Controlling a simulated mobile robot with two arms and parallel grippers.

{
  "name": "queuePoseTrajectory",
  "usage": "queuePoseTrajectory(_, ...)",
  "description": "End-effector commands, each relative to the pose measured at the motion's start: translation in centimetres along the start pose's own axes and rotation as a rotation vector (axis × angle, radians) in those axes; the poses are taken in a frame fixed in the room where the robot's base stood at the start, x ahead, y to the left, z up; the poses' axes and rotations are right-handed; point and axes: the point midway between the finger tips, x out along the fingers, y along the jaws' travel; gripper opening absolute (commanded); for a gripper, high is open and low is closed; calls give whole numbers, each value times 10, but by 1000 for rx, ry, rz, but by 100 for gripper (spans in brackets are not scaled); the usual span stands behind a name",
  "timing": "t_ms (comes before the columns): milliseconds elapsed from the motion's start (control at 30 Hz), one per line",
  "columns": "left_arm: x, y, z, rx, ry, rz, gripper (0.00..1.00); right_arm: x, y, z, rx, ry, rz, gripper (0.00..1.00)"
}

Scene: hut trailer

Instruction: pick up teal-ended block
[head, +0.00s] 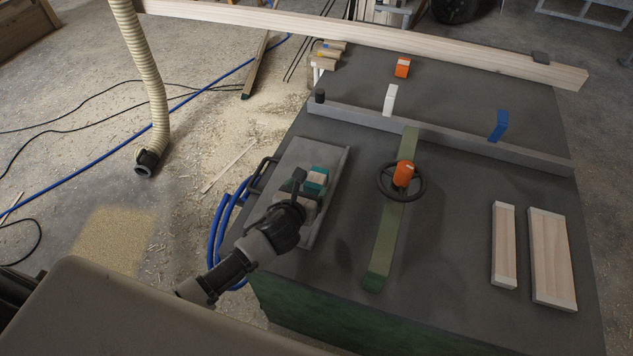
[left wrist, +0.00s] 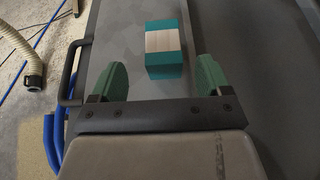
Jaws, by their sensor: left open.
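The teal-ended block (left wrist: 163,42), pale wood in the middle with teal ends, lies on a grey tray (left wrist: 120,25). In the head view the block (head: 319,176) is partly hidden by my left gripper (head: 304,190). My right gripper does not show.
The tray (head: 335,172) has a black handle and sits at the left edge of the dark table. A black handwheel (head: 416,194) with an orange knob stands to the right. Two pale boards (head: 552,255) lie far right. A hose (head: 150,85) hangs left.

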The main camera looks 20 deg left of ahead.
Motion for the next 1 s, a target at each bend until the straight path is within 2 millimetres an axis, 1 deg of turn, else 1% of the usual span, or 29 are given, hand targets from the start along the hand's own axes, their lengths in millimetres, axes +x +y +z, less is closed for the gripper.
queuePoseTrajectory(167, 12, -2, 1, -3, 1, 0, 78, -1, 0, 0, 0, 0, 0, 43)
queuePoseTrajectory(400, 45, -4, 0, -4, 1, 1, 78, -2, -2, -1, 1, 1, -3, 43)
queuePoseTrajectory(500, 53, -4, 0, -3, 2, 0, 78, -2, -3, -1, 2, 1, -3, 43)
queuePoseTrajectory(767, 56, -4, 0, -2, 1, -1, 78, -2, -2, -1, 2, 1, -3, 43)
queuePoseTrajectory(800, 56, -4, 0, -2, 1, -1, 76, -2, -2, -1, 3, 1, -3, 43)
queuePoseTrajectory(867, 56, -4, 0, -2, 2, -1, 67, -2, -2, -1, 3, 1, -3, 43)
queuePoseTrajectory(1000, 55, -4, 0, -3, 2, -1, 46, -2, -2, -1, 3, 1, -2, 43)
